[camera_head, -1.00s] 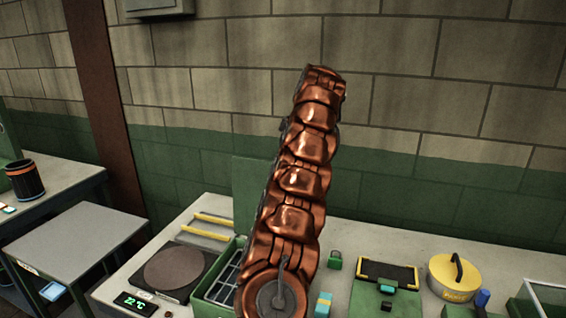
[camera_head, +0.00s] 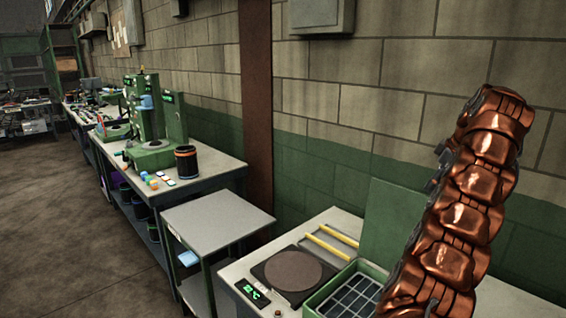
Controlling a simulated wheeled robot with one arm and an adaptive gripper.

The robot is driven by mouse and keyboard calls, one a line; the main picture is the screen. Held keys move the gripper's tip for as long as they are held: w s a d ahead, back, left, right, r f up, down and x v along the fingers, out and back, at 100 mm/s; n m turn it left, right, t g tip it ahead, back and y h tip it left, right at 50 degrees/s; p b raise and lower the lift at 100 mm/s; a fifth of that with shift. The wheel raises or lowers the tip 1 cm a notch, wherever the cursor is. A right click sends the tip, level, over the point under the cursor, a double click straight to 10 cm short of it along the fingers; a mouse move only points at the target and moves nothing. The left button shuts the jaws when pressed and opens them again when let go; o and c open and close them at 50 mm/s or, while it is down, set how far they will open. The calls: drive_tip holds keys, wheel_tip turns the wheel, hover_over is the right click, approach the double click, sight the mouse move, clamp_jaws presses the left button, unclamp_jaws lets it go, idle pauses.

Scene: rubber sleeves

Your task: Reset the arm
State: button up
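My arm, with copper-coloured segmented links, rises upright at the right of the head view and leans to the right at its top. Its upper end is near the wall, above the workbench. My gripper does not show, so I cannot see whether it holds anything. No rubber sleeve can be made out.
A workbench (camera_head: 240,270) carries a dark round hot plate (camera_head: 294,270) with a green display, yellow-handled bars (camera_head: 333,242) and an open green box (camera_head: 352,292) with a gridded inside. A grey side table (camera_head: 216,222) and a long bench with green machines (camera_head: 150,120) stand left. Floor (camera_head: 60,220) is clear.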

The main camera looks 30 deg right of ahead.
drive_tip(key=w+a+y, duration=0.1)
drive_tip(key=w+a, duration=0.3)
drive_tip(key=a, duration=0.6)
drive_tip(key=w+a+y, duration=0.1)
drive_tip(key=w+a, duration=0.2)
drive_tip(key=a, duration=0.6)
drive_tip(key=s+a+f+g+y, duration=0.1)
drive_tip(key=s+a+f+g, duration=0.15)
drive_tip(key=a, duration=1.55)
drive_tip(key=s+a+f+m+g, duration=0.25)
drive_tip(key=s+a+f, duration=0.35)
drive_tip(key=s+a, duration=0.65)
drive_tip(key=s+a+f+g+h, duration=0.1)
drive_tip(key=s+f, duration=0.4)
drive_tip(key=s, duration=0.3)
drive_tip(key=s+a+f+m+h, duration=0.1)
drive_tip(key=s+f, duration=0.3)
drive_tip(key=s, duration=0.5)
drive_tip(key=shift+s+a+f+g, duration=0.2)
drive_tip(key=shift+a+f+g, duration=0.15)
drive_tip(key=shift+a+g, duration=0.05)
